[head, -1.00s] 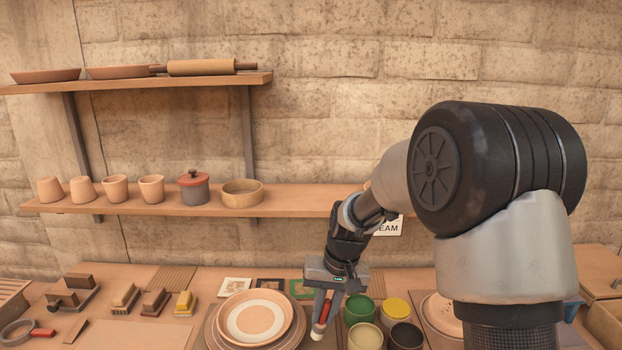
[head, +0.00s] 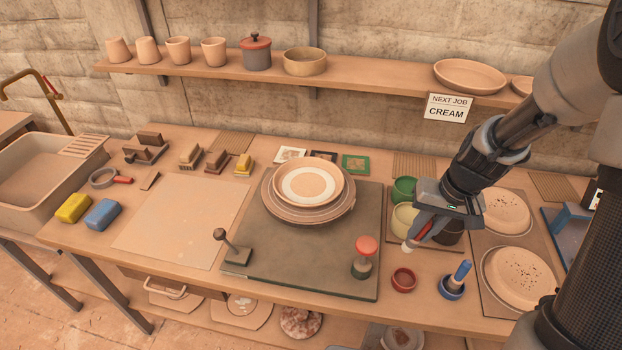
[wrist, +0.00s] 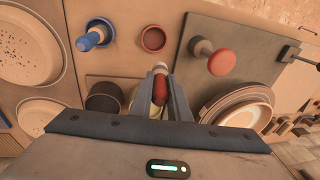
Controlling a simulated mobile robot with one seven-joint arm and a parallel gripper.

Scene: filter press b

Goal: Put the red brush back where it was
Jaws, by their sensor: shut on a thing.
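The red brush (head: 421,232) is held between the fingers of my gripper (head: 424,236), tilted, with its pale end down and to the left. In the wrist view the brush (wrist: 160,88) sits between the two fingertips (wrist: 160,92). A small round red holder (head: 403,280) stands on the table in front of the gripper, apart from the brush. It looks empty in the wrist view (wrist: 153,39). A blue brush (head: 460,272) stands in a blue holder (head: 452,289) to its right. My gripper partly hides the glaze pots.
Green (head: 403,190) and cream (head: 404,218) pots stand beside my gripper. A red-topped tool (head: 365,250) stands on the dark board (head: 300,265) left of the red holder. Speckled plates (head: 522,277) lie to the right. A "CREAM" sign (head: 449,107) hangs behind.

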